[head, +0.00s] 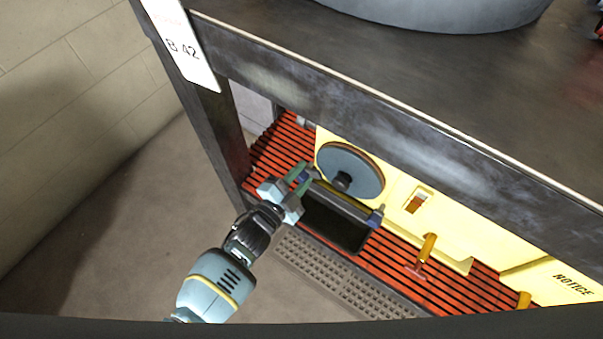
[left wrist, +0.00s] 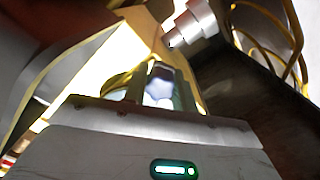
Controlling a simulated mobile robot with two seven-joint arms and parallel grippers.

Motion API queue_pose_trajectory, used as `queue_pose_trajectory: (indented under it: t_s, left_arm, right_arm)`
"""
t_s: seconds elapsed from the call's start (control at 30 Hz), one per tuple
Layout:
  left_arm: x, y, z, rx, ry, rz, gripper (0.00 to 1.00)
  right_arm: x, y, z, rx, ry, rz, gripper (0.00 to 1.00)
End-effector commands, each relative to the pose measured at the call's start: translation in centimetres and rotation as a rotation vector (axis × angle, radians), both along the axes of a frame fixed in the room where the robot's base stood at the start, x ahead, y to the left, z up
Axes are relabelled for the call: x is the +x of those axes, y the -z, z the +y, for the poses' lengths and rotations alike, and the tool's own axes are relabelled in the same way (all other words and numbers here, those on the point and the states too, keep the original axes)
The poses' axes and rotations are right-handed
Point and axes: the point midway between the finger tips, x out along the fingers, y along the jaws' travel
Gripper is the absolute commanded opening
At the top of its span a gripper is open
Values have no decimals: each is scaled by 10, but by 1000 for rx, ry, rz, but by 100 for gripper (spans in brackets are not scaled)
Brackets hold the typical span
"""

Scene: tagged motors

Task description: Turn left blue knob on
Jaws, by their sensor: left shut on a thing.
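The left blue knob (head: 305,175) is at the left end of a dark, black-fronted box (head: 338,221) on the lower shelf. My left gripper (head: 301,180) has its fingers around this knob and is shut on it; the fingers hide part of the knob. In the left wrist view, the left gripper's fingers (left wrist: 161,90) stand on either side of a pale bluish, overexposed piece. The knob's turn angle cannot be told. A second blue knob (head: 376,216) is at the box's right end, apart from the gripper. My right gripper is not in view.
A dark tabletop (head: 420,90) with a tagged leg (head: 183,45) overhangs the shelf. A grey disc (head: 352,172) stands behind the box against yellow housing (head: 398,190). A yellow-handled part (head: 427,247) is to the right. The floor at left is clear.

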Motion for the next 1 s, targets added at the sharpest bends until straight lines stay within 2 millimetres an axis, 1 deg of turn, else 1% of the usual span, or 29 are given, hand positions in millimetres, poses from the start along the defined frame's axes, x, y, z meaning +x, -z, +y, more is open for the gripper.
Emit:
queue_pose_trajectory:
  t_s: [0.27,0.5,0.53,0.57,0.87,1.0]
  left_arm:
    - [0,1,0,-14,1,12,4]
    - [0,1,0,-13,1,11,4]
    - [0,1,0,-13,1,11,31]
    - [0,1,0,-12,1,11,35]
    - [-1,0,1,-12,0,10,36]
    - [-10,-1,8,-12,0,10,36]
  right_arm:
    - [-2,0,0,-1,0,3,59]
    - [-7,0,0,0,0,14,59]
    - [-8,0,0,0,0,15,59]
    - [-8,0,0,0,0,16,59]
    - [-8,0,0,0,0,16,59]
    - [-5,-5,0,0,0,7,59]
